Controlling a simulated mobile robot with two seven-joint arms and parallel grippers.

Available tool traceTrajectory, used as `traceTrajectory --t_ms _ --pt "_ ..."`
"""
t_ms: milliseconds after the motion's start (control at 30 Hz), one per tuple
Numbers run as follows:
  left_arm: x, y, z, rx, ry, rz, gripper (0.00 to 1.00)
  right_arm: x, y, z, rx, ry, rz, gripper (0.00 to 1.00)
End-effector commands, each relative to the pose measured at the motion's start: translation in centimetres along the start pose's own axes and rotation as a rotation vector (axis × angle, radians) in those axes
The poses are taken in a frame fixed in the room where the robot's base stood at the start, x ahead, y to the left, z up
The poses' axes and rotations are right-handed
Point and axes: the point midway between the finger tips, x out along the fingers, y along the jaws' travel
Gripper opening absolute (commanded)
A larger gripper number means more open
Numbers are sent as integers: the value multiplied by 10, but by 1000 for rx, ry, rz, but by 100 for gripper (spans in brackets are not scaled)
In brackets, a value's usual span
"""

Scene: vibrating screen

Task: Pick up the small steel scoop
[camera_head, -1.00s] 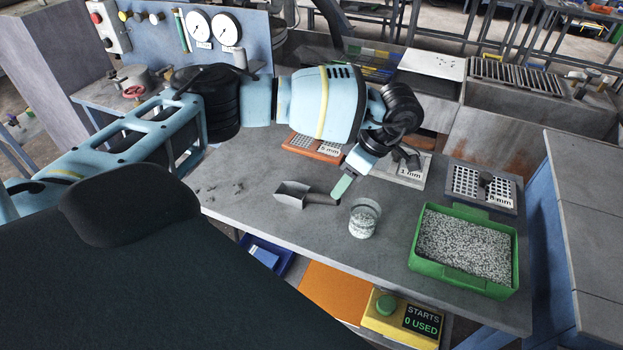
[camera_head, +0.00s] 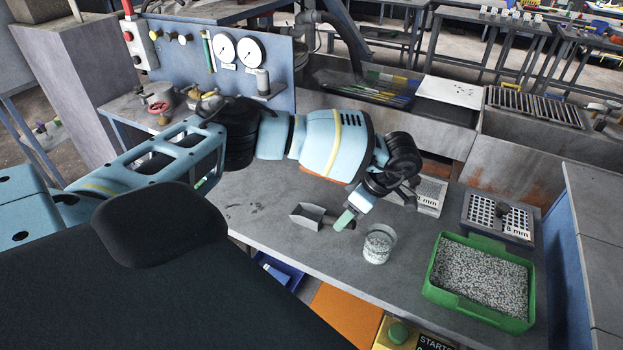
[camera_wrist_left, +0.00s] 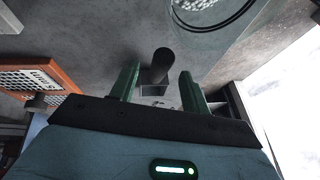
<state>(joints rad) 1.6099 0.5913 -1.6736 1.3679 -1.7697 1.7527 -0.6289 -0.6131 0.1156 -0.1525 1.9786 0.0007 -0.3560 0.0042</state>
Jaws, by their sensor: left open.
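The small steel scoop (camera_head: 307,216) lies on the grey bench, its open pan to the left and its dark handle pointing right. My left gripper (camera_head: 345,219) is at the handle end, and one green finger overlaps the handle in the head view. In the left wrist view the left gripper (camera_wrist_left: 160,86) is open, with its two green fingers apart. The dark round handle (camera_wrist_left: 162,60) of the scoop shows in the gap between them, with space on both sides. The pan is mostly hidden there. My right gripper is not in view.
A glass beaker (camera_head: 379,244) with pale grains stands just right of the gripper. A green tray (camera_head: 478,311) of grains is farther right. Sieve plates (camera_head: 498,217) lie behind it. An orange-framed sieve (camera_wrist_left: 38,80) shows at left in the wrist view.

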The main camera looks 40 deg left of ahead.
Motion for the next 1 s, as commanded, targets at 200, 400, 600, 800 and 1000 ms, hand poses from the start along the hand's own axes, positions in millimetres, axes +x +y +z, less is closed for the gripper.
traceTrajectory --t_ms 200,400,600,800,1000 --pt "20 0 -1 -2 1 1 47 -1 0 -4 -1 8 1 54" --pt "23 0 -1 -1 0 1 47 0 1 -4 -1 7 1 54" --pt "22 0 -1 -1 0 1 27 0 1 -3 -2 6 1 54" --pt "22 0 0 -1 0 1 1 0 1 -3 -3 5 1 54" --pt "22 0 -1 -1 0 1 0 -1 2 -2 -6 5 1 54"
